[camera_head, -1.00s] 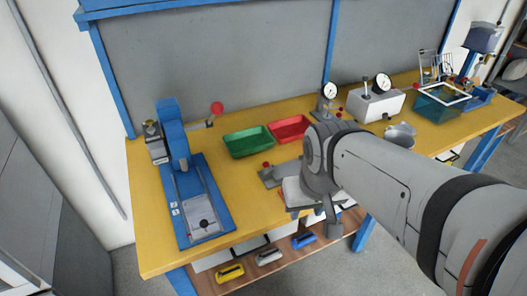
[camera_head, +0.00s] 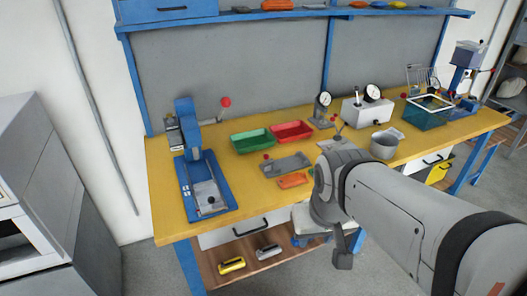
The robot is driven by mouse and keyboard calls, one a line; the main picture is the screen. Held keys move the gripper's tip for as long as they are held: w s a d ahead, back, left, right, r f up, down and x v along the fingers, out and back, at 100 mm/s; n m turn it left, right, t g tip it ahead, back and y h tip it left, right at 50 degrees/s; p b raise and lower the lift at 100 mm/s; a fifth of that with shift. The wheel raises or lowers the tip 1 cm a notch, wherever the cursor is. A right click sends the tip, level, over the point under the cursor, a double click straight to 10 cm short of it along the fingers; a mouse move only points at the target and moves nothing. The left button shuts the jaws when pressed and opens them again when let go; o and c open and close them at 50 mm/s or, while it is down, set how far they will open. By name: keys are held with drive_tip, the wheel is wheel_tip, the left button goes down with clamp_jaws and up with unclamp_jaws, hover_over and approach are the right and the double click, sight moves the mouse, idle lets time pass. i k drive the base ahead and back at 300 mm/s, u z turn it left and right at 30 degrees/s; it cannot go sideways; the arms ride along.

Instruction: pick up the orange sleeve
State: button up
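A flat orange piece (camera_head: 292,180) lies on the yellow bench top near its front edge, just left of my arm. More orange pieces, one at the left (camera_head: 277,4) and one at the right (camera_head: 360,4), lie on the upper shelf, cut by the top of the picture. I cannot tell which of these is the orange sleeve. My gripper (camera_head: 343,258) hangs at the end of my arm, in front of the bench and below the bench top's edge, apart from the orange pieces. Its fingers are too small and dark to show whether they are open.
Green (camera_head: 253,141) and red (camera_head: 291,131) trays stand at the bench's back. A blue press (camera_head: 207,187) stands at the left end, a grey fixture (camera_head: 287,163) near the middle, a metal pot (camera_head: 384,145) right. Yellow (camera_head: 232,265) and pale (camera_head: 268,251) pieces lie on the lower shelf.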

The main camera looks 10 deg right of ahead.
sight(292, 180)
drive_tip(key=z, duration=0.15)
drive_tip(key=i, duration=0.9)
drive_tip(key=u, duration=0.1)
